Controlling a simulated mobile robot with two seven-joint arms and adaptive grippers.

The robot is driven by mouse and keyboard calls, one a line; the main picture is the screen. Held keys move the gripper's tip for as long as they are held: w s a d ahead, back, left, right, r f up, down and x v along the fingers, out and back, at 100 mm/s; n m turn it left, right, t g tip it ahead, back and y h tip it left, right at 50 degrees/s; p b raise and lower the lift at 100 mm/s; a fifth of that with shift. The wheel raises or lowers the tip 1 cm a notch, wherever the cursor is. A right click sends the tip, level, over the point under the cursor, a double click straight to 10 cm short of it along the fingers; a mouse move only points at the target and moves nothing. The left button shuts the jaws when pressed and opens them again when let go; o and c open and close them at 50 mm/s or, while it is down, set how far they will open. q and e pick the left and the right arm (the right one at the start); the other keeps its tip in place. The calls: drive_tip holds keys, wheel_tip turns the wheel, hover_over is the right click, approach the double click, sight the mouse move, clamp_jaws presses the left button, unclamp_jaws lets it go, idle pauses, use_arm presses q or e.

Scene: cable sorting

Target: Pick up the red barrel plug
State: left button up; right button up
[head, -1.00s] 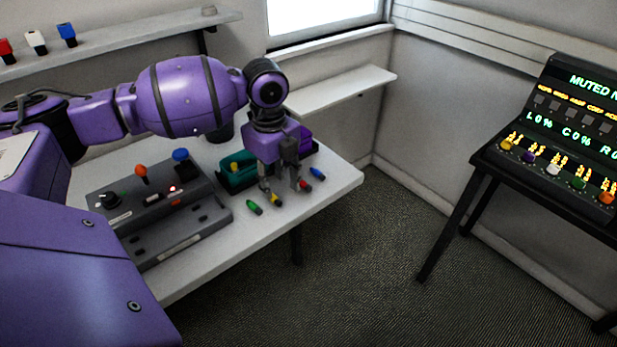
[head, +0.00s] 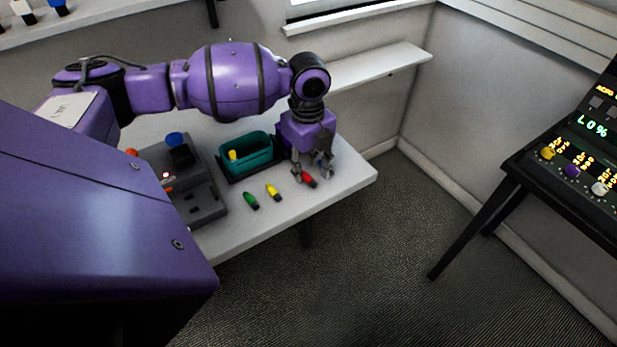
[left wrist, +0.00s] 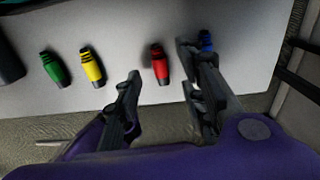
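The red barrel plug (head: 309,179) lies on the white table near its front edge, between the fingers of my left gripper (head: 313,177). In the left wrist view the red plug (left wrist: 160,64) shows between the two open fingers of my left gripper (left wrist: 163,92), nearer the right finger. I cannot tell how high the fingers are above it. A blue plug (left wrist: 206,41) lies just beyond the right finger, partly hidden by it. My right gripper is in neither view.
Yellow (head: 273,192) and green (head: 251,201) plugs lie to the left of the red one. A teal bin (head: 262,160) with a yellow plug inside stands behind them. A grey device (head: 205,208) stands at left. A black console (head: 560,186) is at far right.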

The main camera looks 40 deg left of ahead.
use_arm(q)
wheel_tip(320, 180, down, 2)
drive_tip(key=shift+f, duration=0.15)
clamp_jaws()
idle(0.3)
